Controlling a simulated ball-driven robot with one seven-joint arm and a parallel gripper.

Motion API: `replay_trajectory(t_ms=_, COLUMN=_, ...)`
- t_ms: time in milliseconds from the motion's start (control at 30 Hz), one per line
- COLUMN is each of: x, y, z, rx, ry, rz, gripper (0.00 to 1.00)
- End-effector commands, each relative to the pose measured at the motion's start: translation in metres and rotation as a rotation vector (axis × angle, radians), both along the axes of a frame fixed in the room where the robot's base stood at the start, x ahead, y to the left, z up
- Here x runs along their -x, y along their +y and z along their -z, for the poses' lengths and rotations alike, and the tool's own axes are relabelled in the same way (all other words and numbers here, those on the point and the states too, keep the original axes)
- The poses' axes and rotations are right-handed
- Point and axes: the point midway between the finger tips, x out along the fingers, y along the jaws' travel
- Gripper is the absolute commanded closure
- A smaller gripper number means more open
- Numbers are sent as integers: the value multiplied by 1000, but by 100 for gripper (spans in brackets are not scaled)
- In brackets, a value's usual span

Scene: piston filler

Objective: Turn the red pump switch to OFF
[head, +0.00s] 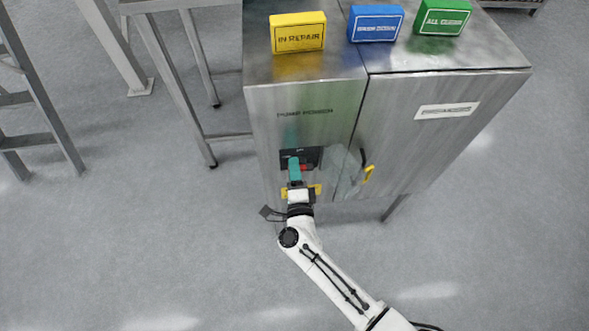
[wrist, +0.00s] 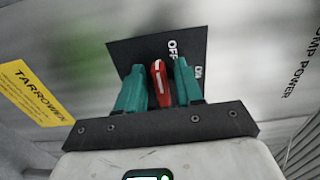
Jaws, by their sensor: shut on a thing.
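The red pump switch (wrist: 160,85) is a narrow red handle with a white line, on a black plate (wrist: 128,52) with OFF and ON lettering. In the wrist view its far end points up, just left of the OFF word; I cannot tell whether it is fully at OFF. My gripper (wrist: 158,70) has its two green fingers on either side of the handle, shut on it. In the head view my gripper (head: 296,172) is at the cabinet front, and only a bit of the red switch (head: 306,167) shows beside a finger.
A clear cover (head: 346,170) with a yellow handle (head: 368,174) stands swung out right of the switch, close to my gripper. Yellow, blue and green sign blocks (head: 298,32) (head: 376,23) (head: 443,17) stand on the steel cabinet (head: 420,125).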

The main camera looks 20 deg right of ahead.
Motion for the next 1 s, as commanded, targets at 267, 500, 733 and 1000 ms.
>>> replay_trajectory(t_ms=267, x=1, y=0, z=1, rx=0, ry=2, rz=-1, gripper=62)
replay_trajectory(t_ms=500, x=0, y=0, z=1, rx=0, ry=1, rz=0, gripper=39)
replay_trajectory(t_ms=733, x=1, y=0, z=0, rx=-1, ry=1, rz=0, gripper=39)
replay_trajectory(t_ms=1000, x=30, y=9, z=2, rx=-1, ry=4, rz=-1, gripper=39)
